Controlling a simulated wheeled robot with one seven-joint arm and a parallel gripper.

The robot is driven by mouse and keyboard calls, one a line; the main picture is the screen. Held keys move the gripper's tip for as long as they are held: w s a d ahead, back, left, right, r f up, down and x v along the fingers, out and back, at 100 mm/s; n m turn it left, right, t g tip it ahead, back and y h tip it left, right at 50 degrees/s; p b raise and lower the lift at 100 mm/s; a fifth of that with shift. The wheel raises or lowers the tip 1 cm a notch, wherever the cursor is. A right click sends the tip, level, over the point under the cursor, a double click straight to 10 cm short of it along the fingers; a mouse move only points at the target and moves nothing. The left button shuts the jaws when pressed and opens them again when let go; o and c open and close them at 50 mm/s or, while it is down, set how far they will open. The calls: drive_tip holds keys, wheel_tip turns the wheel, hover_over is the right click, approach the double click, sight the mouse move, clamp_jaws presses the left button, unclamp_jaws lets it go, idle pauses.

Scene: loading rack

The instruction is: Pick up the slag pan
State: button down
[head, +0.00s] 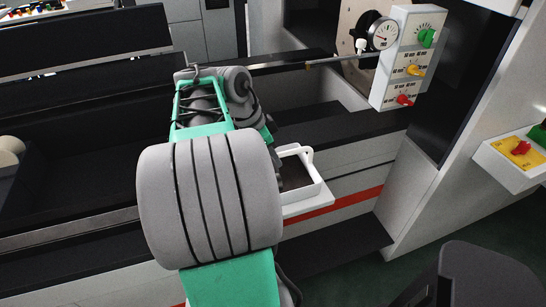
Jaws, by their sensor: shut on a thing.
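The slag pan (319,180), a shallow white-rimmed tray with a dark inside, shows in the head view just right of my grey arm link.
A yellow box with a red button (520,148) is at the far right. A dark chair-like object (480,275) is at the lower right.

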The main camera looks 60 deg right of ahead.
drive_tip(key=shift+f, duration=0.1)
drive_tip(key=c, duration=1.4)
unclamp_jaws()
